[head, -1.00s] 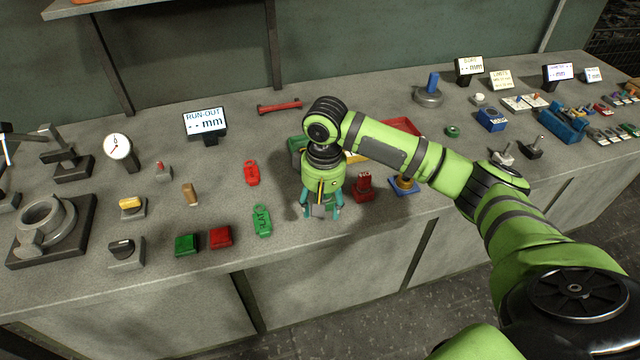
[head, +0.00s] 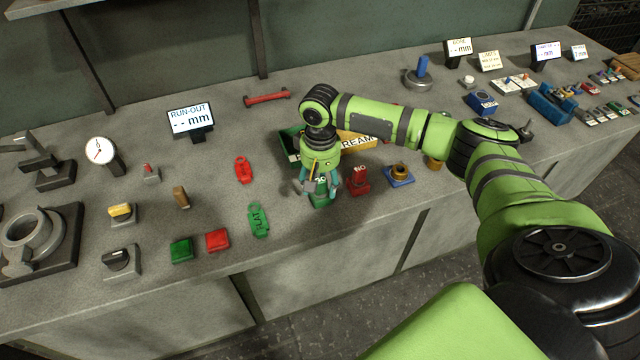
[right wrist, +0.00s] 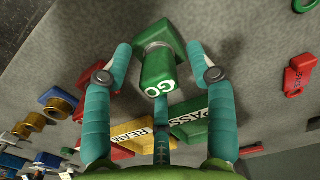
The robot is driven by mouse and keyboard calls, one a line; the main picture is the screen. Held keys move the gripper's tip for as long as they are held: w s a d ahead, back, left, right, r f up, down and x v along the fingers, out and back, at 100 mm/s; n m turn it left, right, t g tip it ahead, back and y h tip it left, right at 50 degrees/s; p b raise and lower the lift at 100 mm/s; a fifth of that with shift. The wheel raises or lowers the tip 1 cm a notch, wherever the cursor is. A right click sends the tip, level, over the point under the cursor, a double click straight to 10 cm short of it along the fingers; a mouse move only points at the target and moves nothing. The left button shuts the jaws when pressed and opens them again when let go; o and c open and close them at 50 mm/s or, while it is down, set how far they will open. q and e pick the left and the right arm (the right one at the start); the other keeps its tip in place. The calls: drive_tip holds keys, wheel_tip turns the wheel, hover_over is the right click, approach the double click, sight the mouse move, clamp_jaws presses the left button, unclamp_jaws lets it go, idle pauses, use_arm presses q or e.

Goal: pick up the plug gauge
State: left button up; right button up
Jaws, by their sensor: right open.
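The green plug gauge (head: 320,201), marked GO in the right wrist view (right wrist: 158,70), stands on the bench. It has a green block handle, a grey middle and a green base. My right gripper (head: 321,184) is over it, pointing down. In the wrist view its open fingers (right wrist: 160,58) lie on either side of the gauge, with a visible gap on both sides. In the head view the fingers hide most of the gauge. A red gauge (head: 358,181) stands just to its right. My left gripper is in neither view.
Behind the gripper are a green tray (head: 289,144) and a yellow REAM tray (head: 358,139), partly hidden by my arm. A blue stand with a brass ring (head: 399,174) is to the right. A green FLAT tag (head: 258,221) lies left, with bare bench between.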

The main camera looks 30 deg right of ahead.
drive_tip(key=shift+s+r, duration=0.1)
drive_tip(key=shift+s, duration=0.05)
drive_tip(key=shift+c, duration=0.8)
drive_tip(key=c, duration=0.7)
clamp_jaws()
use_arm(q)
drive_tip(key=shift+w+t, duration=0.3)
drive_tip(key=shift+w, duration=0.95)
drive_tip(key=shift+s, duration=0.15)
